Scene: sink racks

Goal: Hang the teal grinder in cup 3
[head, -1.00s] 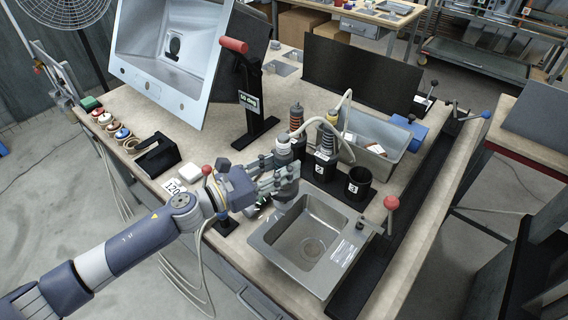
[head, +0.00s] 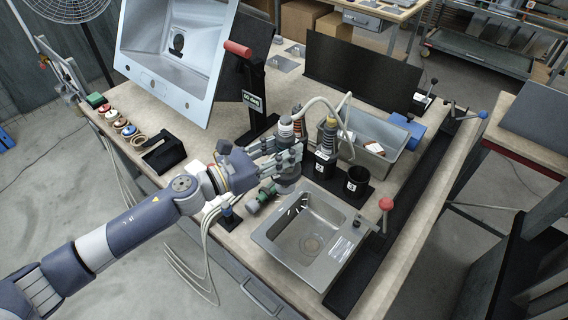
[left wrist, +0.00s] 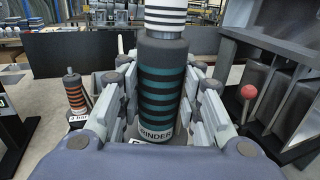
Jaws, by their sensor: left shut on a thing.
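The teal grinder, a cylinder with teal and black bands and a white striped top, stands upright between the fingers of my left gripper (head: 287,160). The left gripper is shut on it. In the left wrist view the teal grinder (left wrist: 162,85) fills the middle, with its label low on the body; its white top (head: 286,127) shows in the head view. Cup 3 (head: 357,181), black and seemingly empty, is to the right of the gripper. Cup 2 (head: 324,167) beside it holds a yellow-topped tool (head: 330,134). My right gripper is out of view.
An orange-banded tool (head: 298,117) stands behind the held grinder. The metal sink (head: 272,233) is in front of the cups, with a red-knobbed lever (head: 386,204) at its right. A green-ended cylinder (head: 262,197) lies left of the sink. Cables loop above the cups.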

